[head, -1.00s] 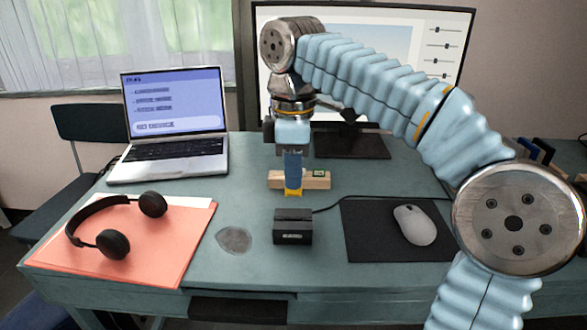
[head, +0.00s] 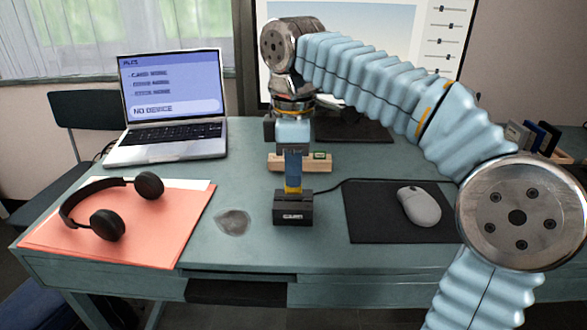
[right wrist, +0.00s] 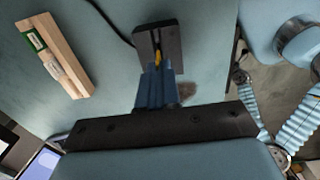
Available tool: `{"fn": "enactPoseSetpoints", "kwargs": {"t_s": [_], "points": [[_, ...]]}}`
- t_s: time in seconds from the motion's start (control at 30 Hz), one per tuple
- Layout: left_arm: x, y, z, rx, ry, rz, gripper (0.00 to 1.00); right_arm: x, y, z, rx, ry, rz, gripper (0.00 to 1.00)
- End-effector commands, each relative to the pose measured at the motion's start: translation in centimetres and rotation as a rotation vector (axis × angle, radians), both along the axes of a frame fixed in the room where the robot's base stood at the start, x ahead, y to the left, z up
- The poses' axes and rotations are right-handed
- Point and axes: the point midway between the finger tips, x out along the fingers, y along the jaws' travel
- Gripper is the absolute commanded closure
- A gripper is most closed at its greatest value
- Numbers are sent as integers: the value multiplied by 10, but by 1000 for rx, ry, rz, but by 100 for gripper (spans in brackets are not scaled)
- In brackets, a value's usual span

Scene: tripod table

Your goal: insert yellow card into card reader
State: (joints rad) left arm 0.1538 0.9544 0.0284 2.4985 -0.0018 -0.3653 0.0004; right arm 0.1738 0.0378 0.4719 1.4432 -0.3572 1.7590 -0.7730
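The card reader (head: 293,211) is a small black box on the desk with a cable leading off to the right; it also shows in the right wrist view (right wrist: 172,41). My right gripper (head: 293,181) points down just above the reader. It is shut on the yellow card (head: 293,190), of which only a small piece shows below the fingertips. In the right wrist view the fingers (right wrist: 157,80) hold the yellow card (right wrist: 158,57) over the reader's top. I cannot tell whether its edge is inside the slot. My left gripper is in neither view.
A wooden holder (head: 280,163) with a green item lies behind the reader. A mouse (head: 419,206) on a black mat (head: 370,222) is at right. Headphones (head: 105,222) lie on a red folder (head: 170,240) at left, near a laptop (head: 166,150) reading "NO DEVICE".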

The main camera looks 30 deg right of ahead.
Motion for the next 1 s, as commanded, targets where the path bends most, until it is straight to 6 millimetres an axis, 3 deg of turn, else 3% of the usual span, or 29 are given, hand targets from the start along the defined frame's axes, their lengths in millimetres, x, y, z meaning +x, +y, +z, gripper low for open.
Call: {"fn": "enactPoseSetpoints", "kwargs": {"t_s": [1.0], "points": [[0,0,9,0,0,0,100,0,0,0,0,0,0,100]]}}
